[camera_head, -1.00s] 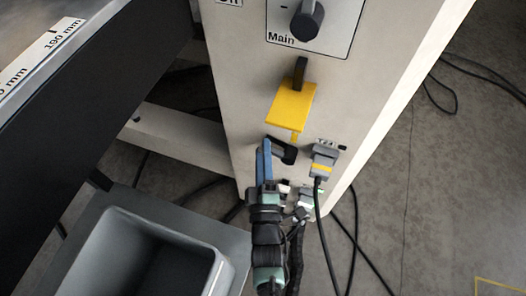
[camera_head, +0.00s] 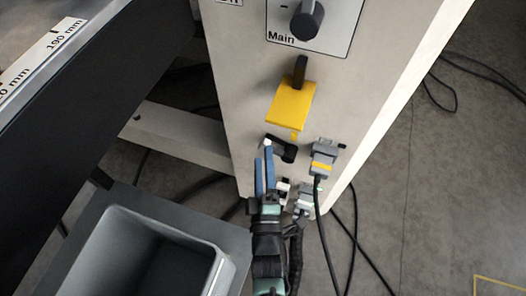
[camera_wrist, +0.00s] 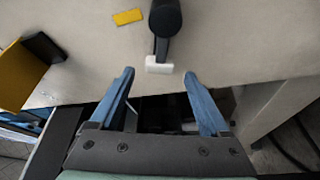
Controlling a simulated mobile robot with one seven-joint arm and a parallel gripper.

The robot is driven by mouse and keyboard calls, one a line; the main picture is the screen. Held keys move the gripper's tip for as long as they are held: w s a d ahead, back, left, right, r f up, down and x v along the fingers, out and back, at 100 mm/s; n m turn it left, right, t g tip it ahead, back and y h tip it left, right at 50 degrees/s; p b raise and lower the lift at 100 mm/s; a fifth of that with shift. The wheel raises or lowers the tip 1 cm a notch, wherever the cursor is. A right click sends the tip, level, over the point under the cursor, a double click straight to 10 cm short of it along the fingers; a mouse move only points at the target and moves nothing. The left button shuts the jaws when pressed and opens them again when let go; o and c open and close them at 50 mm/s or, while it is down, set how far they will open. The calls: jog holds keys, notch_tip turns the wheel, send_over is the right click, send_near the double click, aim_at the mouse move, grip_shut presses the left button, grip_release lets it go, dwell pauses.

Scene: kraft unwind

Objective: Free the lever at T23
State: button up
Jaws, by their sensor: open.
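A black lever (camera_head: 283,151) sits on the pale cabinet face (camera_head: 240,95), below a yellow tag-like block. In the wrist view the lever (camera_wrist: 165,18) has a round black hub and a short arm with a white block (camera_wrist: 159,65) at its end. The white end (camera_head: 268,143) also shows in the head view. My gripper (camera_head: 263,156) has blue fingers, spread apart and empty. In the wrist view the white block lies just beyond and between the fingertips (camera_wrist: 159,78), with no visible contact. I cannot read a T23 label.
The yellow block (camera_head: 291,104) with a black loop hangs above the lever, under the Main switch (camera_head: 307,20). A grey plug (camera_head: 323,160) with a cable is close right of the lever. A grey bin (camera_head: 125,222) stands lower left. Cables lie on the floor at right.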

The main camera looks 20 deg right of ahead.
jog(key=v, duration=1)
jog(key=shift+s+p, duration=0.25)
jog(key=shift+p, duration=0.15)
